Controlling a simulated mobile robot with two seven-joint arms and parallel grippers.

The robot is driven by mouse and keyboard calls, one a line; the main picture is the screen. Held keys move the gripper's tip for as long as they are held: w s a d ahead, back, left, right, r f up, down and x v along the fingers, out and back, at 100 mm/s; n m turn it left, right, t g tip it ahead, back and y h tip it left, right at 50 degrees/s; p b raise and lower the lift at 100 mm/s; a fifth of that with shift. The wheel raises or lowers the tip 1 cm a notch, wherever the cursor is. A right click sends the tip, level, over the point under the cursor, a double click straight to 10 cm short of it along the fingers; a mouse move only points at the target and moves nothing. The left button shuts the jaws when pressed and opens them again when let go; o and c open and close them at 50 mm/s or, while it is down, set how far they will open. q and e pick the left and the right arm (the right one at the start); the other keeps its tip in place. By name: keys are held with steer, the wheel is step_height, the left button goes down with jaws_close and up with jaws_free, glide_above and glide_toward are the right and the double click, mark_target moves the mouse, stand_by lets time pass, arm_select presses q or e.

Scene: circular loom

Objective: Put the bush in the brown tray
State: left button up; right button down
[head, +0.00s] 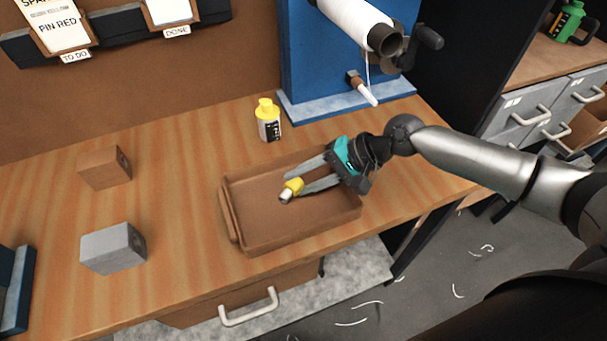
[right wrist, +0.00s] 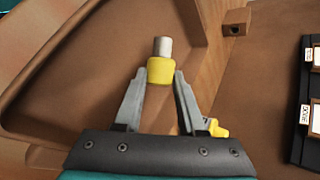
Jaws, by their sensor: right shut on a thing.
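The bush (head: 291,190) is a small piece with a yellow collar and a grey metal end. My right gripper (head: 298,187) is shut on its yellow part and holds it over the brown tray (head: 262,239). I cannot tell whether the bush touches the tray floor. In the right wrist view the bush (right wrist: 160,64) sits between the two fingertips (right wrist: 160,78), grey end pointing away, with the tray (right wrist: 70,90) below it. The tray has raised walls and is otherwise empty. My left gripper is not in view.
A yellow-capped bottle (head: 268,120) stands behind the tray. A brown block (head: 104,167) and a grey block (head: 113,249) sit on the bench to the left. A blue machine (head: 300,60) with a white roll stands at the back. Bare bench lies left of the tray.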

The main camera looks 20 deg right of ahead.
steer(key=shift+f, duration=0.3)
steer(key=shift+f, duration=0.2)
